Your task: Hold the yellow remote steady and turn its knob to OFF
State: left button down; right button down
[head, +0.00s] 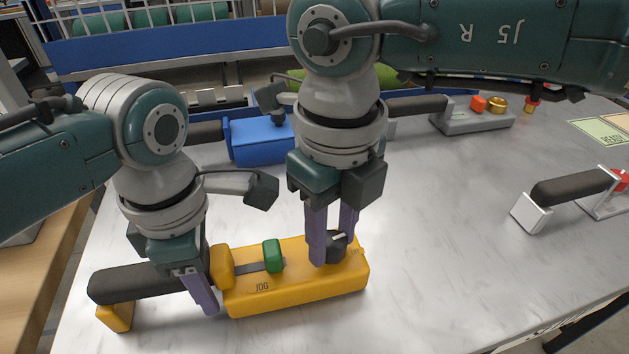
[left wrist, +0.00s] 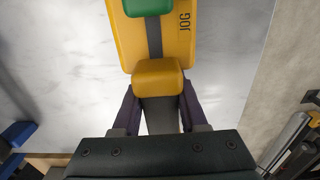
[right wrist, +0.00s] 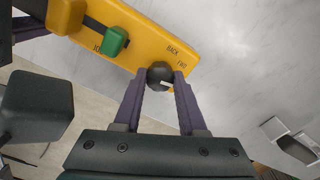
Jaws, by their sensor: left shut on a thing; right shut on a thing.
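The yellow remote (head: 310,295) lies on the table with a green slider (head: 272,256) marked JOG and a dark handle (head: 140,281) at its left end. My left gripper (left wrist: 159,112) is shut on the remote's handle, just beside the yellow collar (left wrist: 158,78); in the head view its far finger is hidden. The dark round knob (right wrist: 160,77) sits near the remote's right end. My right gripper (head: 334,250) points down and is shut on the knob, one finger on each side. The knob's white pointer line faces right in the right wrist view, near BACK and FWD lettering. OFF is not readable.
Behind my arms stand a blue device (head: 260,142) and a grey device (head: 472,120) with orange and brass parts. A dark-handled white device (head: 535,210) is at the right. The table (head: 440,260) is clear right of the remote.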

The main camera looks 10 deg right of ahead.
aim_at(332, 239)
jog(key=shift+m, duration=1.1)
jog(key=shift+c, duration=2.3)
grip_release()
notch_tip(332, 239, up, 12)
